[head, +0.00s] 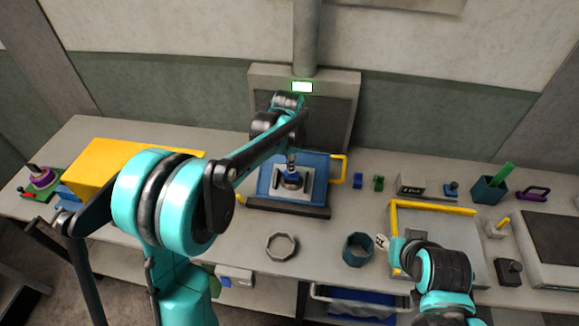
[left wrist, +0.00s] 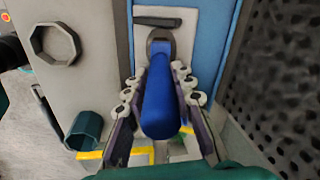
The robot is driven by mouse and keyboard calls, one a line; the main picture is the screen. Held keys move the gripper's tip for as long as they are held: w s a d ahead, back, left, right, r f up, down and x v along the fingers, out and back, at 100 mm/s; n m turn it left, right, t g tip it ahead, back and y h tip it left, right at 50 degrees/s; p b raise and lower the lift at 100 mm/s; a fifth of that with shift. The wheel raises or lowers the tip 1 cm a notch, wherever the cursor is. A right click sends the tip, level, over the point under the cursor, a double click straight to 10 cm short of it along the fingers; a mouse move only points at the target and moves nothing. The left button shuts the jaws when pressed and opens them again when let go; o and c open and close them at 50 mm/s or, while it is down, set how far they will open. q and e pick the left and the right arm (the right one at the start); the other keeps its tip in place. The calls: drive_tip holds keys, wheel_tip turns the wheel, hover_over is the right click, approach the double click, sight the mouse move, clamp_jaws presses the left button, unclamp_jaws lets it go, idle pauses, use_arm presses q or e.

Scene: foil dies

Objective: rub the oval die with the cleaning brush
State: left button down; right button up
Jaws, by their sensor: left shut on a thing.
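My left gripper (head: 291,160) is over the blue platform (head: 325,165) at the back middle. In the left wrist view its fingers (left wrist: 163,100) are shut on a blue handle (left wrist: 165,105) with a dark grey head (left wrist: 161,42). The head is at a pale plate (left wrist: 190,22) on the platform; whether it touches is not clear. In the head view the handled tool (head: 291,182) is partly hidden by the gripper. I cannot tell whether this tool is the brush or the oval die.
A grey octagonal ring (head: 282,246) and a teal pot (head: 357,249) stand in front. A yellow-edged tray (head: 432,208) is to the right. A dark cup (head: 489,190) holds a green stick. A yellow box (head: 105,165) and a purple-topped item (head: 42,177) are at left.

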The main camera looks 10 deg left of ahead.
use_arm(q)
drive_tip(key=shift+w, duration=0.1)
drive_tip(key=shift+s+f+b, duration=0.3)
drive_tip(key=shift+s, duration=0.1)
drive_tip(key=s, duration=0.1)
drive_tip(key=s+f+b, duration=0.1)
drive_tip(key=shift+s+f, duration=0.2)
drive_tip(key=shift+s, duration=0.15)
drive_tip(key=s+r+p, duration=0.3)
drive_tip(key=r+p, duration=0.1)
drive_tip(key=r, duration=0.1)
drive_tip(key=shift+r, duration=0.15)
idle(0.3)
